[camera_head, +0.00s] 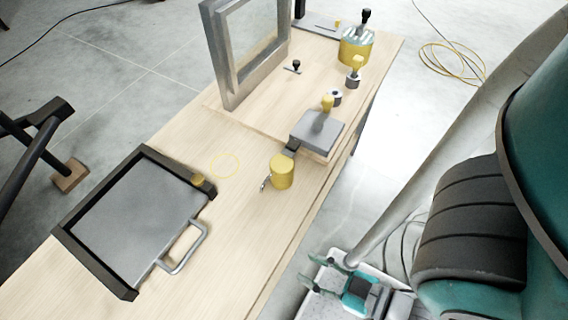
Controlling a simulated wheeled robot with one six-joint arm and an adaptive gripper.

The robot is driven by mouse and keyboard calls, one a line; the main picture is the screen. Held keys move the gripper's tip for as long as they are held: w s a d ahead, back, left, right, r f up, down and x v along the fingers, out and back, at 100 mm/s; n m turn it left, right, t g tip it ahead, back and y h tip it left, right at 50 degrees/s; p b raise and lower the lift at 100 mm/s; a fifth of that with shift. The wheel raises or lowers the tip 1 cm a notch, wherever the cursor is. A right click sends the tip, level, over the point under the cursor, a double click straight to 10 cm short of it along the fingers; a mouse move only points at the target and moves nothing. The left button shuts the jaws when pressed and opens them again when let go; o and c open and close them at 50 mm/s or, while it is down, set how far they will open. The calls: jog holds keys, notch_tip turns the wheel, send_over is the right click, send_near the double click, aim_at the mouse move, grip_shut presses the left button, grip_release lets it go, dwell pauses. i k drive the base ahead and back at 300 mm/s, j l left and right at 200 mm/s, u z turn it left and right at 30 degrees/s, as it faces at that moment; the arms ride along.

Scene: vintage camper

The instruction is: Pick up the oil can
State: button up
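No object is plainly recognisable as the oil can. A short yellow cylinder (282,172) stands on the wooden table near its right edge, with a small metal piece at its lower left. A larger yellow round container (355,52) with a striped metallic top and a black knob stands at the far end. I cannot tell which of them is the oil can. My gripper (316,272) is at the bottom, off the table's right side, with its teal-tipped fingers apart and nothing between them. It is away from both yellow objects.
The wooden table (240,215) holds a black-framed grey tray (135,225) with a handle at front left. An upright metal frame (222,55) stands behind. A grey block (318,132) and small knobbed parts (353,78) sit along the right. A yellow cable (455,62) lies on the floor.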

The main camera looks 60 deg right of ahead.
aim_at(282, 164)
jog(key=k+l, duration=0.1)
jog(key=l, duration=0.3)
jog(key=k+l, duration=0.1)
jog(key=l, duration=0.3)
jog(key=k+l, duration=0.1)
jog(key=l, duration=0.3)
jog(key=k+l, duration=0.1)
jog(key=l, duration=0.25)
jog(key=k+l, duration=0.1)
jog(key=l, duration=0.3)
jog(key=k+l, duration=0.25)
jog(key=i+j+u, duration=0.05)
